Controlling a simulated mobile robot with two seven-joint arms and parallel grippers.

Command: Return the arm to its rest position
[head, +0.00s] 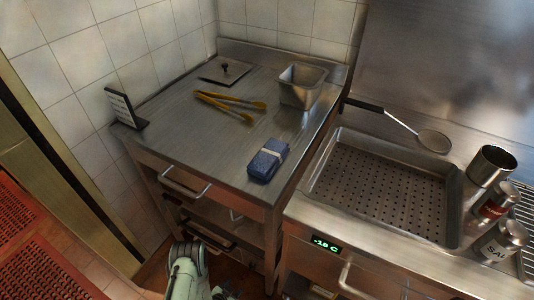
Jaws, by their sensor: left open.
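My left arm comes in at the bottom edge, left of centre, as pale green links with a dark joint. My left gripper (211,238) is low in front of the steel table's lower shelves, below its drawer handles. It is open, with nothing visible in it, and looks small and dark against the shelf. My right gripper is not in view.
The steel table (190,135) holds yellow tongs (228,105), a metal bin (302,86), a blue package (268,160), a flat press (225,70) and a small sign (122,108). A perforated basin (380,185) is right. Red mats (40,265) lie left.

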